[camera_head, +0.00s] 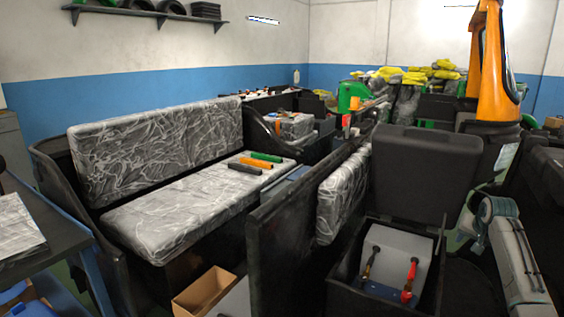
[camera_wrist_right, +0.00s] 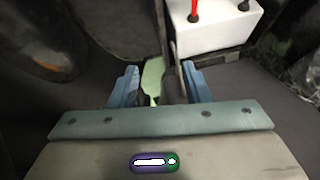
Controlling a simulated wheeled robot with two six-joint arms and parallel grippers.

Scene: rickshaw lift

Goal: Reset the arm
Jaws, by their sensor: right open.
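My right arm enters the head view from the lower right, and its teal-grey gripper end (camera_head: 497,208) is beside the open black box (camera_head: 345,285). In the right wrist view the two blue fingers of my right gripper (camera_wrist_right: 161,87) are apart. A pale green strip (camera_wrist_right: 153,78) shows between them, and I cannot tell how far beyond them it lies. I see nothing held. My left gripper is not in view.
A white battery (camera_head: 398,255) with red and black terminal clamps sits in the box under a raised black lid (camera_head: 422,180). Left of it are a dark panel (camera_head: 275,245) and a plastic-wrapped seat (camera_head: 190,215). An orange upright thing (camera_head: 492,75) stands behind.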

